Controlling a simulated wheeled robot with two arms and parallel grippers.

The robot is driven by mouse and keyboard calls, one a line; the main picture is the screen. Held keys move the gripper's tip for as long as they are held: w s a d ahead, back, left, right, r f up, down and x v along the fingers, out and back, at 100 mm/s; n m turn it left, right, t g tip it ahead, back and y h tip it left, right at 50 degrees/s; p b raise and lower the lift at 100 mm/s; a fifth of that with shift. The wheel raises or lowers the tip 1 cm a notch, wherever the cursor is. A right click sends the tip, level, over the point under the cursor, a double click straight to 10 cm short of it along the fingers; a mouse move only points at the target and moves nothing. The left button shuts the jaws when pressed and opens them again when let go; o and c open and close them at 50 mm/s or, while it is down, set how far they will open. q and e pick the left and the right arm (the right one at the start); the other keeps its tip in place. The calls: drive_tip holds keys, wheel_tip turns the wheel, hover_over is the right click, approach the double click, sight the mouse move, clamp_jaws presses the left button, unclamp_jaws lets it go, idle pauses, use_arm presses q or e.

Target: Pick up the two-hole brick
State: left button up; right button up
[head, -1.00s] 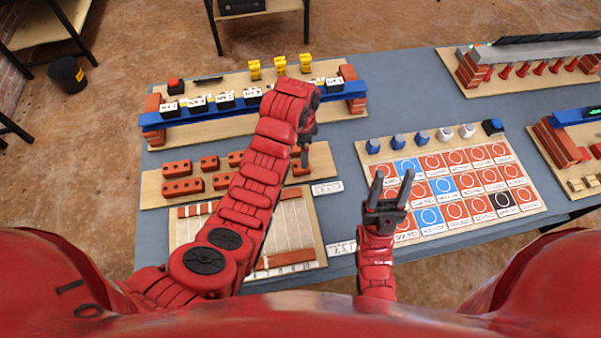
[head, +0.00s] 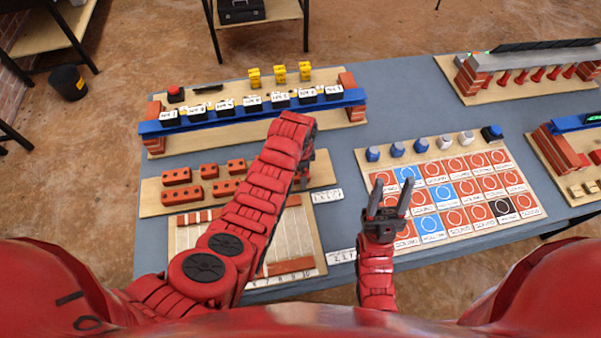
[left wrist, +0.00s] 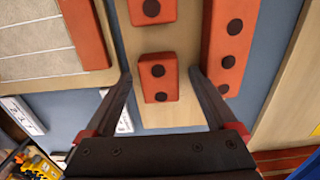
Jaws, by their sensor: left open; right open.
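In the left wrist view a short red-orange two-hole brick (left wrist: 158,77) lies on a light wooden board (left wrist: 175,115). My left gripper (left wrist: 160,76) is open, with one finger on each side of this brick. I cannot tell whether either finger touches it. In the head view my left arm hides this brick and most of the left gripper (head: 304,172). Other red bricks, including a short one (head: 208,170), lie on the board left of the arm. My right gripper (head: 389,205) is open and empty over the card board's left edge.
A longer three-hole brick (left wrist: 231,42) lies close beside the right finger, and another brick (left wrist: 152,10) lies beyond. A blue beam (head: 240,112) with labelled blocks stands behind. A ruled board (head: 298,228) lies in front.

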use_arm(q)
clamp_jaws()
idle(0.5)
idle(0.3)
